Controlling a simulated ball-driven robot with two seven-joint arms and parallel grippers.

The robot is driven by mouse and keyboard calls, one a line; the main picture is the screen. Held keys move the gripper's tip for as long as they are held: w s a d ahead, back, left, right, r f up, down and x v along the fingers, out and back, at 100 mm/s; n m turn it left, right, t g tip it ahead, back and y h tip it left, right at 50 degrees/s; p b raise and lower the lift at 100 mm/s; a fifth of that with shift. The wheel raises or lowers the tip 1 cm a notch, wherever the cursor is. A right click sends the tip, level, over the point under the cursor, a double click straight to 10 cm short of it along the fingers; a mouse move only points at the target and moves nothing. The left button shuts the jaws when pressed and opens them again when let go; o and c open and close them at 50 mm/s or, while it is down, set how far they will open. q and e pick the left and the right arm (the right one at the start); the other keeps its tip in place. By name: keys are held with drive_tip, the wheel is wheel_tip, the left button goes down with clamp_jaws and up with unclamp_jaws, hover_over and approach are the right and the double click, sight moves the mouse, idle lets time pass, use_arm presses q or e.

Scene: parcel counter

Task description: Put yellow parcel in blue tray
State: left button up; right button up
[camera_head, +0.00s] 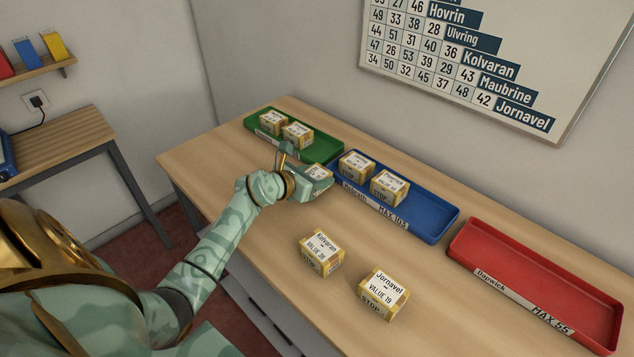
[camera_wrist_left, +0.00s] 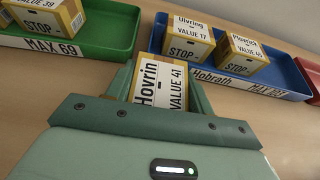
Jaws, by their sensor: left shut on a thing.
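My left gripper (camera_head: 306,183) is shut on a yellow parcel (camera_head: 319,171) with a white label. In the left wrist view the held parcel (camera_wrist_left: 158,88) reads "Hovrin, VALUE 41" and sits between the two fingers. It is in front of the left end of the blue tray (camera_head: 432,228), near the gap to the green tray; its height above the counter is unclear. The blue tray, marked "MAX 103", holds two yellow parcels, one (camera_head: 356,167) labelled "Ulvring, VALUE 17" and another (camera_head: 389,188). My right gripper is not in view.
A green tray (camera_head: 328,154) marked "MAX 69" holds two parcels. Two loose parcels, Kolvaran (camera_head: 321,253) and Jornavel (camera_head: 384,292), lie on the counter's front part. The blue tray's right half is free.

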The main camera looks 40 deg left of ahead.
use_arm(q)
drive_tip(key=shift+w+f, duration=0.1)
drive_tip(key=shift+f, duration=0.4)
drive_tip(key=shift+r, duration=0.15)
drive_tip(key=o, duration=1)
drive_tip(key=shift+f, duration=0.2)
drive_tip(key=shift+o, duration=0.2)
drive_tip(key=shift+r, duration=0.1)
